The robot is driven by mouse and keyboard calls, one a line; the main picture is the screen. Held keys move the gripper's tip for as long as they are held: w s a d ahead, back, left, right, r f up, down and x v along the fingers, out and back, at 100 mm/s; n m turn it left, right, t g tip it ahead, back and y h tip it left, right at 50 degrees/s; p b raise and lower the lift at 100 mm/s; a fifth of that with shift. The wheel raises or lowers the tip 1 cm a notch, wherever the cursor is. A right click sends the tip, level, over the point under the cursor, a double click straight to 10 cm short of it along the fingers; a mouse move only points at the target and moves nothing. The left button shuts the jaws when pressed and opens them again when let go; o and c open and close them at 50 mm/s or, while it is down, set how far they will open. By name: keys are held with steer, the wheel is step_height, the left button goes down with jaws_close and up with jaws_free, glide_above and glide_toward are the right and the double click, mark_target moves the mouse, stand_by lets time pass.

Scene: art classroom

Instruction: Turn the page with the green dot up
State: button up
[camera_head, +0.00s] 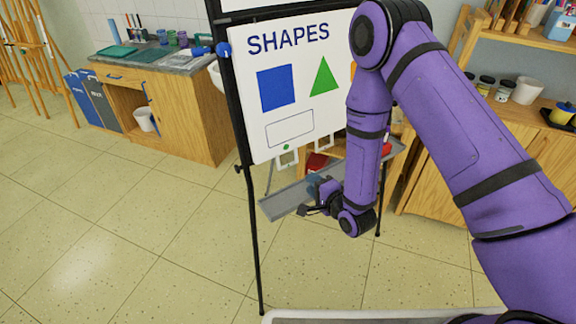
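The SHAPES page (296,110) hangs on a black-framed flip chart stand in the middle of the view. It shows a blue square, a green triangle and an empty outlined box. The small green dot (286,147) is near the page's bottom edge. White square tabs (288,159) stick out below that edge. My purple arm covers the page's right side. My gripper (306,210) is low at the stand's grey tray (285,201), below the page and apart from the dot. Its fingers are small and dark, so I cannot tell whether they are open.
The stand's black leg (254,240) reaches the floor. A red item (317,162) is behind the tray. A wooden sink cabinet (190,125) stands at left, and wooden shelves (500,130) with jars stand at right. The tiled floor at front left is clear.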

mark_target(288, 165)
steer(key=x, duration=1.3)
steer(key=shift+w+a, duration=0.25)
steer(key=shift+w, duration=0.05)
jaws_close()
